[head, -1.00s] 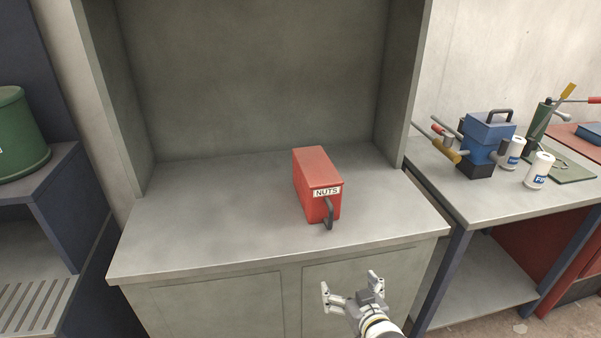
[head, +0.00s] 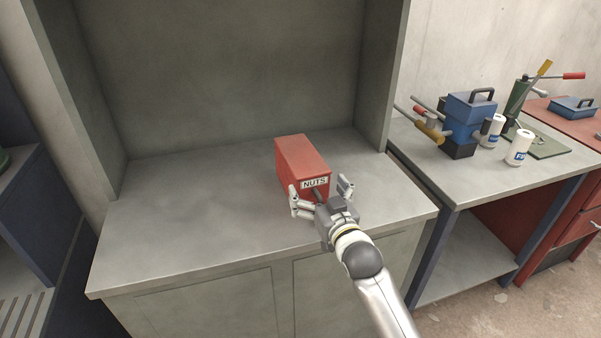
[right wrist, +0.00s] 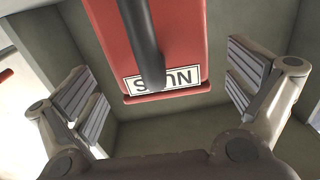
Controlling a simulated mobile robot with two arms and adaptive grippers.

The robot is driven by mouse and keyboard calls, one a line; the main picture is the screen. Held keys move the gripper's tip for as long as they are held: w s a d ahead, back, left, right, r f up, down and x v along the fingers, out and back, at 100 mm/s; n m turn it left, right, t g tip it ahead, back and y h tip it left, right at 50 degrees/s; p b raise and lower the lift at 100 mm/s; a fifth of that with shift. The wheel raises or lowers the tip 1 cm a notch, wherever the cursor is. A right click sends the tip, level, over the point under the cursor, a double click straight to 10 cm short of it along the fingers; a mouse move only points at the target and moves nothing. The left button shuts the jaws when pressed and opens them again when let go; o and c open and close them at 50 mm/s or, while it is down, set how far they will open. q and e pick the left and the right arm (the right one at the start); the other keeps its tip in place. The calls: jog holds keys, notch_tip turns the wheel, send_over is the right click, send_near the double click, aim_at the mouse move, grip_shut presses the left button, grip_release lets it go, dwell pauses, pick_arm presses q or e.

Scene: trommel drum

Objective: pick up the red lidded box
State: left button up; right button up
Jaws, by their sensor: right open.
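The red lidded box (head: 301,160) stands on the grey cabinet's worktop, with a "NUTS" label on its front end. Its dark handle (right wrist: 140,40) sticks out from the front and shows best in the right wrist view, where the box (right wrist: 185,35) and label appear upside down. My right gripper (head: 319,190) is open at the box's front end. In the right wrist view its two fingers (right wrist: 165,85) are spread wide on either side of the box and handle, with gaps on both sides. In the head view the gripper hides the lower front of the box. My left gripper is not in view.
The grey worktop (head: 180,215) is bare around the box, with cabinet walls at the back and sides. A bench (head: 455,180) on the right holds a blue device (head: 468,120) and white cans (head: 517,148). A dark blue shelf unit stands at the left.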

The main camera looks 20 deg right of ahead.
aim_at(299, 164)
jog(key=w, duration=0.4)
jog(key=shift+a, duration=0.2)
jog(key=c, duration=1.2)
jog(key=shift+r, duration=0.15)
jog(key=shift+c, duration=0.6)
jog(key=shift+r, duration=0.1)
